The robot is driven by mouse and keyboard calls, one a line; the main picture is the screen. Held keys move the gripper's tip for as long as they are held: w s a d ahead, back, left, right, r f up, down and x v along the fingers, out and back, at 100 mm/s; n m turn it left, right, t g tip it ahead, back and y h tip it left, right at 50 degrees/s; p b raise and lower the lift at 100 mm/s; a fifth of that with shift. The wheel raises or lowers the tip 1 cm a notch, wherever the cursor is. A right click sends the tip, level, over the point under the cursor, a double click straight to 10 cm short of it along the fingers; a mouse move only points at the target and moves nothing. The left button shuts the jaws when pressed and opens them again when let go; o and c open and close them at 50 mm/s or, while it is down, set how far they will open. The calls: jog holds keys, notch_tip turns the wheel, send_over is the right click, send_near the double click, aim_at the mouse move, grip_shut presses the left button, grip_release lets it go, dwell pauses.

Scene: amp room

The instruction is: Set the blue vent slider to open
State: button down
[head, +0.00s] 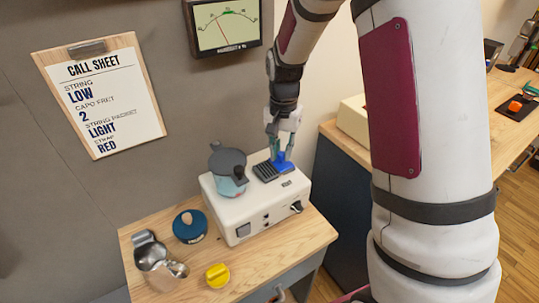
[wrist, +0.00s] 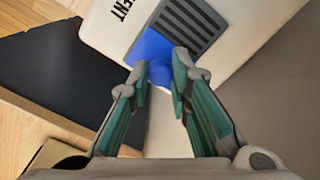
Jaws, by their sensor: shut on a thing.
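The blue vent slider (head: 284,165) is on top of a white box, at the right end of a dark slotted grille (head: 266,172). In the wrist view the slider (wrist: 151,48) is a flat blue plate with a rounded knob (wrist: 160,73), beside the dark slots (wrist: 187,22). Several slots show uncovered. My gripper (head: 280,153) reaches down from above onto the slider. In the wrist view its green-padded fingers (wrist: 160,78) are shut on the knob, one on each side. The lettering "ENT" shows next to the plate; its start is cut off.
The white box (head: 250,218) stands on a wooden cabinet top with a teal, dark-lidded pot (head: 229,172) on it. A metal jug (head: 153,258), blue round holder (head: 190,226) and yellow knob (head: 217,275) stand nearby. A wooden desk (head: 345,140) is at right.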

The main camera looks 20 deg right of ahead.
jog(key=shift+w+d, duration=0.15)
jog(key=shift+d, duration=0.3)
jog(key=c, duration=1.5)
grip_release()
jog(key=shift+d, duration=0.1)
jog(key=shift+o, duration=0.2)
jog(key=shift+r, duration=0.25)
notch_tip(320, 180, up, 12)
jog(key=shift+f, duration=0.2)
